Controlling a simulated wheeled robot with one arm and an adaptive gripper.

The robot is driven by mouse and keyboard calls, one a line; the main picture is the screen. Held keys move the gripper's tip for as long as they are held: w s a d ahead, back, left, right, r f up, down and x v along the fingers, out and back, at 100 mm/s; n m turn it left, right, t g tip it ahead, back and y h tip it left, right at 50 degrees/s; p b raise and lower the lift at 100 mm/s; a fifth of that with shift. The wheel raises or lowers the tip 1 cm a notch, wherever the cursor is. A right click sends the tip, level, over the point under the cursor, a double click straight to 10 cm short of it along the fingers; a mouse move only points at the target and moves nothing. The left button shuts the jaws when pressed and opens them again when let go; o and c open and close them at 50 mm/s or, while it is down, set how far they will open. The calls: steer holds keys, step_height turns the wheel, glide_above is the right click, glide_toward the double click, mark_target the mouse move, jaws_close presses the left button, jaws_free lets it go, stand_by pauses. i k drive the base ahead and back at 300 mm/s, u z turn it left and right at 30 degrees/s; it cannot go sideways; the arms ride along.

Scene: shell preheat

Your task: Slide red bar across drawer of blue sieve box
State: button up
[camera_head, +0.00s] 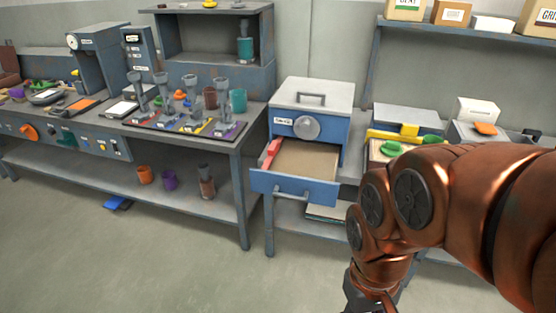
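A blue box (335,128) with a light grey lid, a top handle and a round grey knob stands on the bench in the middle. Its label is too small to read surely. Its drawer (296,187) is pulled out toward me and shows a flat tan inside. A red bar (270,150) is at the drawer's left side, near the box front, not across the drawer's width. My gripper (368,308) is at the bottom edge, low in front of the bench and apart from the drawer. It is mostly cut off, so its fingers cannot be judged.
To the right, another box has a yellow bar (408,131) across its front and green pieces by it. My copper arm hides part of the right bench. The left bench (247,134) holds several tools and cups. The floor (190,262) in front is mostly clear.

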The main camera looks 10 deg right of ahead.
mark_target(272, 151)
steer(key=u, duration=0.65)
steer(key=i, duration=1.15)
steer(key=z, duration=0.15)
